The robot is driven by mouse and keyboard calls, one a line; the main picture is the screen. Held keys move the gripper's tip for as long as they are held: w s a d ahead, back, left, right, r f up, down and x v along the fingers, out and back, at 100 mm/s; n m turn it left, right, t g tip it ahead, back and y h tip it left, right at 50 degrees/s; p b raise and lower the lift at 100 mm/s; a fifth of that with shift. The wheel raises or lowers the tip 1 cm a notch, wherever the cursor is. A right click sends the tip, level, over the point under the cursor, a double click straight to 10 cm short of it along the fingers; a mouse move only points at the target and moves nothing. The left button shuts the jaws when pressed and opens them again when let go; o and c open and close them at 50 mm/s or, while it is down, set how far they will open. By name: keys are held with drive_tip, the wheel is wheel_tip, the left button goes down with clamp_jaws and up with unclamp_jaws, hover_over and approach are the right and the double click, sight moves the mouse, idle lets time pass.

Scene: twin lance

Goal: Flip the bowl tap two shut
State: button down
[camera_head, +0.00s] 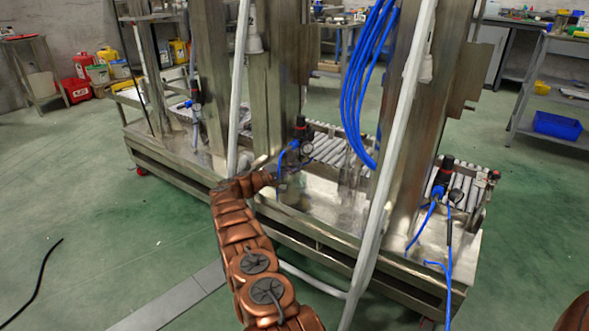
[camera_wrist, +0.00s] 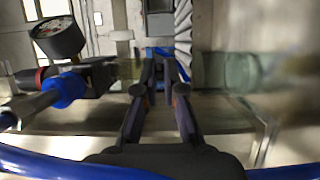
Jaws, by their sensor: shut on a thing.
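In the head view my gripper (camera_head: 272,178), at the end of the copper arm, is at the middle air unit (camera_head: 299,133), with its red-and-black top, gauge and blue hose. In the wrist view my gripper (camera_wrist: 159,62) has its two dark fingers converging, shut on a small dark bluish part between the tips. The part is mostly hidden, and I cannot tell which tap it is. A round gauge (camera_wrist: 58,38) and a blue fitting (camera_wrist: 66,89) on a metal pipe stand left of the fingers. No tap handle shows clearly in the head view.
A similar air unit (camera_head: 443,178) stands to the right on the same steel bench. Steel posts (camera_head: 275,70) and blue hoses (camera_head: 357,100) rise around my arm. A blue hose (camera_wrist: 60,168) crosses low in the wrist view. The green floor at left is mostly clear.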

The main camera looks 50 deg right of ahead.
drive_tip(key=c, duration=1.6)
unclamp_jaws()
drive_tip(key=shift+o, duration=0.2)
drive_tip(key=shift+s+r+n+t+p, duration=0.15)
drive_tip(key=shift+r+n+t+p, duration=0.35)
drive_tip(key=shift+p, duration=0.8)
drive_tip(key=shift+f+t+h+p, duration=0.3)
drive_tip(key=shift+t+p, duration=0.1)
drive_tip(key=shift+p, duration=0.35)
drive_tip(key=n+t+p, duration=0.1)
drive_tip(key=n+t, duration=0.1)
drive_tip(key=s+n+t+p, duration=0.1)
drive_tip(key=t, duration=0.2)
drive_tip(key=s+d+n+t+p, duration=0.1)
drive_tip(key=n+t+p, duration=0.1)
drive_tip(key=t, duration=0.1)
drive_tip(key=shift+s+f+n, duration=0.1)
drive_tip(key=shift+f+n, duration=0.2)
drive_tip(key=shift+f, duration=0.05)
drive_tip(key=t+b, duration=0.1)
drive_tip(key=b, duration=0.1)
drive_tip(key=n+t+b, duration=0.1)
drive_tip(key=t+b, duration=0.1)
drive_tip(key=b, duration=0.1)
drive_tip(key=shift+s+d+n+b, duration=0.3)
drive_tip(key=shift+d+n+b, duration=0.05)
drive_tip(key=shift+n, duration=0.05)
drive_tip(key=shift+s+n+t+y+b, duration=0.1)
drive_tip(key=shift+n+t+y+b, duration=0.3)
drive_tip(key=shift+b, duration=0.5)
